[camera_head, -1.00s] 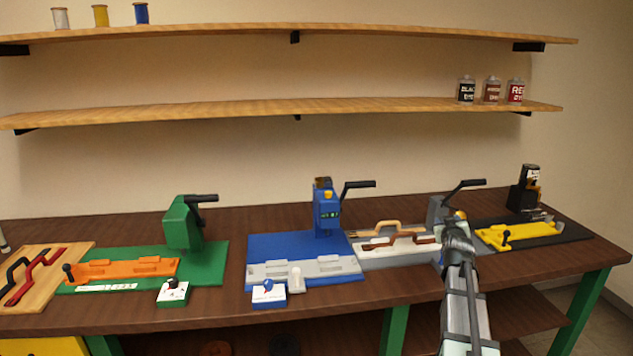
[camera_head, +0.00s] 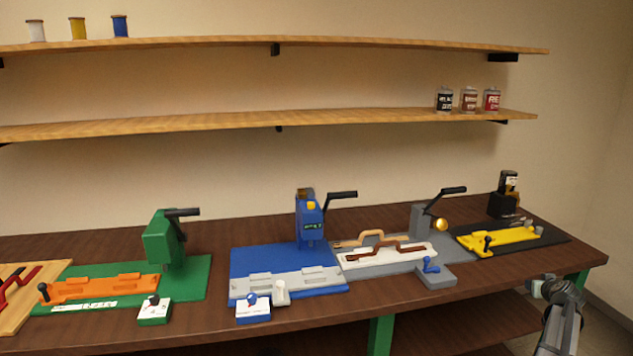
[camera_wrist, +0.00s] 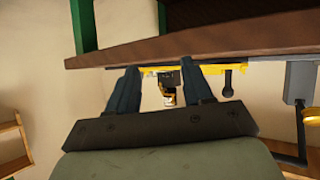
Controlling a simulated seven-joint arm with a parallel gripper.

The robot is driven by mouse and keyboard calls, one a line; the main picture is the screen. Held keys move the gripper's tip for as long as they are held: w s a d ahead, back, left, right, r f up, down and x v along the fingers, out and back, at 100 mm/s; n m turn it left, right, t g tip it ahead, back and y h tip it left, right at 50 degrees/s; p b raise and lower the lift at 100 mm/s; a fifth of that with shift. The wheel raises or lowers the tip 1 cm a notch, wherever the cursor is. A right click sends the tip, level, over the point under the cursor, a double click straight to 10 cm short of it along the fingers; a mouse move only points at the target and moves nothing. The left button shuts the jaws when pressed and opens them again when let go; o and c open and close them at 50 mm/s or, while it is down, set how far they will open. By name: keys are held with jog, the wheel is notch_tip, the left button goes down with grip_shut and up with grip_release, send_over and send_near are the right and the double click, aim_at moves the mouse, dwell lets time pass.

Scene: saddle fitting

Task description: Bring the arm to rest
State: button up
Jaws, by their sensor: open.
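My gripper (camera_head: 549,287) is at the lower right of the head view, in front of the table's right front edge. In the wrist view my gripper (camera_wrist: 163,85) shows two dark fingers spread apart with nothing held between them. The wrist view is turned over, and the table edge (camera_wrist: 200,40) crosses its top. Between the fingertips, farther off, a small dark and yellow device shows. My gripper appears apart from the table and everything on it.
The table holds a green press (camera_head: 165,238), a blue press (camera_head: 310,220), a grey press (camera_head: 420,222) and a yellow fixture (camera_head: 500,240) on a black mat. A green leg (camera_wrist: 84,25) stands near my gripper.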

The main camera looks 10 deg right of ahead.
jog(key=s+a+f+g+y, duration=0.1)
jog(key=s+a+f+y, duration=0.15)
jog(key=f, duration=0.85)
jog(key=a+f+n+g+y, duration=0.1)
jog(key=a+f+g+y, duration=0.1)
jog(key=a+f, duration=0.85)
jog(key=a+f+g+y, duration=0.2)
jog(key=a+f, duration=0.4)
jog(key=a, duration=1)
jog(key=a+f+n+g+y, duration=0.1)
jog(key=a+f+g+y, duration=0.1)
jog(key=a+f, duration=0.85)
jog(key=s+a+f+n+g, duration=0.1)
jog(key=s+a+f+g, duration=0.15)
jog(key=s+a, duration=0.6)
jog(key=s+a+f+g, duration=0.25)
jog(key=s+a, duration=0.25)
jog(key=a, duration=0.7)
jog(key=s+a+f+n+g+h, duration=0.1)
jog(key=s+a, duration=0.3)
jog(key=s, duration=0.6)
jog(key=s+a+f+n+g+h, duration=0.1)
jog(key=s+a+g, duration=0.3)
jog(key=s, duration=0.7)
jog(key=shift+s+a+f, duration=0.2)
jog(key=shift+s+a, duration=0.05)
jog(key=shift+a, duration=0.55)
